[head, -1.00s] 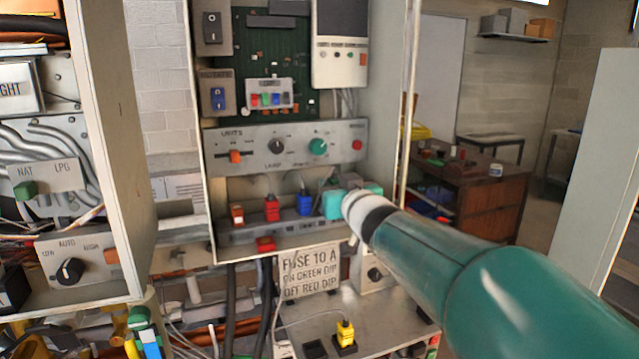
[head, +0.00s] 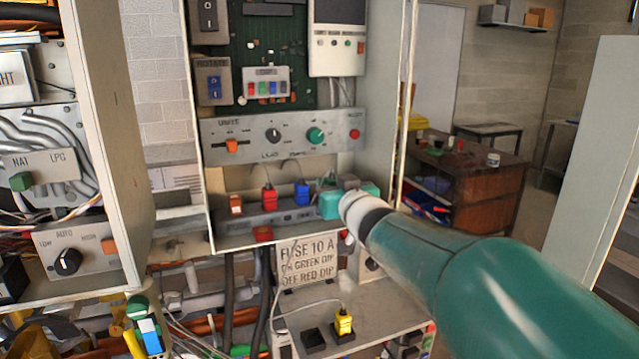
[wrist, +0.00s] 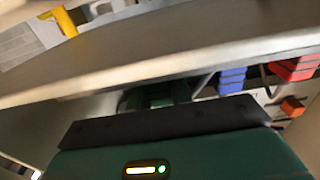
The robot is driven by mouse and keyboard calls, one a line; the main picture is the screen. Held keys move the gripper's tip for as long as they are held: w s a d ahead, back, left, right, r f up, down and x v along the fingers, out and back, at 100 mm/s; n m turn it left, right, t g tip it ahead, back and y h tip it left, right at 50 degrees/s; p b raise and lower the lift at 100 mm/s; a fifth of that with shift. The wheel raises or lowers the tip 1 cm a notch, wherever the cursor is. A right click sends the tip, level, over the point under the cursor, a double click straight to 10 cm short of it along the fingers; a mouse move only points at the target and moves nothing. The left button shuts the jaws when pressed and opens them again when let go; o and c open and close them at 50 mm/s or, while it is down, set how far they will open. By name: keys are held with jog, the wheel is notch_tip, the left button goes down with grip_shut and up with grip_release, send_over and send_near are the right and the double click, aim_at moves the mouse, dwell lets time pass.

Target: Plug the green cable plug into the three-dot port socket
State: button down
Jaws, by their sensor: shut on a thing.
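My gripper (head: 345,203) is teal with a pale wrist ring. It is inside the open cabinet, at the right end of the plug row, and is shut on the green cable plug, which its hand mostly hides. The fingertips are hidden in the head view. In the wrist view, a dark green part (wrist: 158,94) shows just beyond the gripper's black front edge; I cannot tell whether it is finger or plug. I cannot make out the three dots on any socket. Black sockets (head: 314,340) sit on the lower shelf, beside one filled by a yellow plug (head: 344,322).
A control panel (head: 280,136) is above. The cabinet's pale edge (wrist: 150,55) crosses close in the wrist view. A sign (head: 307,262) hangs below.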

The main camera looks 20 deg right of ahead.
jog(key=c, duration=1.2)
grip_release()
jog(key=shift+o, duration=0.2)
jog(key=shift+s, duration=0.1)
jog(key=s, duration=1.3)
jog(key=shift+s, duration=0.3)
jog(key=shift+f, duration=0.1)
jog(key=s+a+f+g, duration=0.6)
jog(key=s+f, duration=0.1)
jog(key=f, duration=0.1)
jog(key=s+a+f+g, duration=0.5)
jog(key=s+f+g, duration=0.1)
jog(key=s+f, duration=0.2)
jog(key=shift+s+a+f, duration=0.25)
jog(key=shift+a+f, duration=0.15)
jog(key=shift+f, duration=0.4)
